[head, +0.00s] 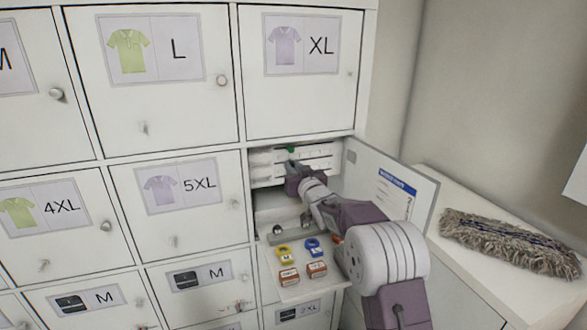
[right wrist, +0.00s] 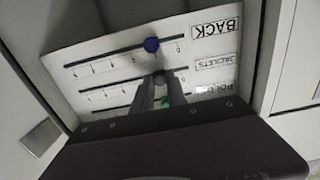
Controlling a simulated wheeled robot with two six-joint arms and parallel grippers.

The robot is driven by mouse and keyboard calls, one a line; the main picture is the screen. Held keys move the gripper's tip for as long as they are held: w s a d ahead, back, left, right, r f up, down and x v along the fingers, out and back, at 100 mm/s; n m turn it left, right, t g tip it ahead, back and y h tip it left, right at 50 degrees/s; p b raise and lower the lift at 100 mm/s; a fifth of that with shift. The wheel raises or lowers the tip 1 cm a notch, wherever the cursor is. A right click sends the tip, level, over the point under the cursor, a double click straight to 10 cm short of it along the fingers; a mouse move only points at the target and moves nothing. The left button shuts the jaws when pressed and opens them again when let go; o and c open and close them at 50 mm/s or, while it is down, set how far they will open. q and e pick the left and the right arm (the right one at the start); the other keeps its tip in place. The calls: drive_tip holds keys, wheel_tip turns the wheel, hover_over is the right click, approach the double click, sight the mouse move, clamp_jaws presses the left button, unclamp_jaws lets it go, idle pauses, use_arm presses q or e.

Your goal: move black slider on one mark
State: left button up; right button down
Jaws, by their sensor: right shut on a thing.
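Inside an open compartment is a white panel (right wrist: 110,72) with three slotted rows of tick marks, seen upside down in the right wrist view. The black slider (right wrist: 158,76) sits on the middle row, labelled JACKETS. My right gripper (right wrist: 160,85) is shut on it, one finger on each side. In the head view the gripper (head: 291,163) is at the panel and hides the black slider. A green slider (head: 290,150) is on the top row and a blue slider (right wrist: 151,45) is on the BACK row. My left gripper is not in view.
The open door (head: 400,190) stands right of my arm. A pull-out shelf (head: 290,292) below holds yellow and blue rings and brown blocks. Closed lockers are to the left. A mop head (head: 505,242) lies on the white top at right.

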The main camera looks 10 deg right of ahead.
idle(0.8)
drive_tip(key=d+p, duration=0.1)
drive_tip(key=d, duration=0.3)
drive_tip(key=shift+w, duration=0.15)
drive_tip(key=c, duration=1.3)
unclamp_jaws()
drive_tip(key=shift+a+r, duration=0.1)
drive_tip(key=shift+a, duration=0.15)
drive_tip(key=shift+d, duration=0.1)
